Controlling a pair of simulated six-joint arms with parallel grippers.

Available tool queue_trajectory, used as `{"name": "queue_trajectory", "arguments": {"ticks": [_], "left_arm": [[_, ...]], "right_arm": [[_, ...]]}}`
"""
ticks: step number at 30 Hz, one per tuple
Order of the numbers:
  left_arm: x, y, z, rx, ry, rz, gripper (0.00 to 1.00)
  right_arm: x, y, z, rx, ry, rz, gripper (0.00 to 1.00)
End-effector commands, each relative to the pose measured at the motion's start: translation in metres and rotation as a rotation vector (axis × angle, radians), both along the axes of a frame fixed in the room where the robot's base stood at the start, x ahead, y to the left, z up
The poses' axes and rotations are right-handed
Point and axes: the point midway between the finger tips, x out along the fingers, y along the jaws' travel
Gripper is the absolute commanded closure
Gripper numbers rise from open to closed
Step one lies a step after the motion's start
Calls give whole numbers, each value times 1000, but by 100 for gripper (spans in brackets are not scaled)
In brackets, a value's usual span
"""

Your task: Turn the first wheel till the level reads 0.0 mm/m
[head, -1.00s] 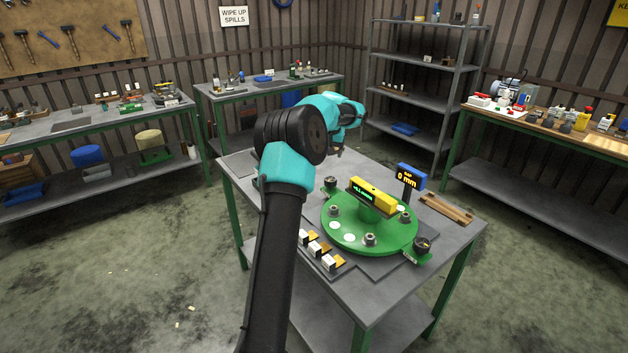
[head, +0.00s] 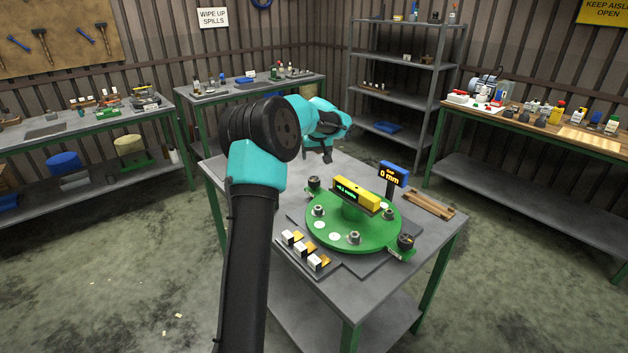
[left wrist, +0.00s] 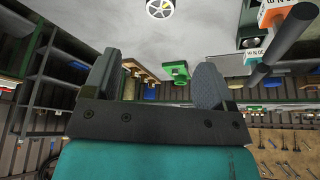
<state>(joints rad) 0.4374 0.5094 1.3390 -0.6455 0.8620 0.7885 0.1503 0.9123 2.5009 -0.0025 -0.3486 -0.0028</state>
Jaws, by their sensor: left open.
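The green round plate (head: 370,238) stands on the grey table with the yellow level (head: 358,194) on top at its middle. The level's small green display is lit, but its digits are too small to read surely. Dark knob-like wheels show at the plate's rim, one at the back left (head: 314,183) and one at the front right (head: 406,241); I cannot tell which is first. My left gripper (head: 326,158) is above the table behind the plate, apart from the wheels. Its two fingers are spread and empty in the left wrist view (left wrist: 154,82). My right gripper is not seen.
A blue gap display (head: 393,175) reading 0 mm stands behind the plate. A wooden piece (head: 428,204) lies to its right. Bare table (head: 230,168) lies at the left back corner.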

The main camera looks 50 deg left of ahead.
Motion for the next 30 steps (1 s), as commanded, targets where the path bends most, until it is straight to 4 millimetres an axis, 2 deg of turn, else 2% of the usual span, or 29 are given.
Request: {"name": "queue_trajectory", "arguments": {"ticks": [22, 30], "left_arm": [[28, 39, -116, -2, 1, 0, 22], [34, 48, -142, -1, -1, 0, 22]], "right_arm": [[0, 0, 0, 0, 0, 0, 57], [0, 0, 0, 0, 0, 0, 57]]}}
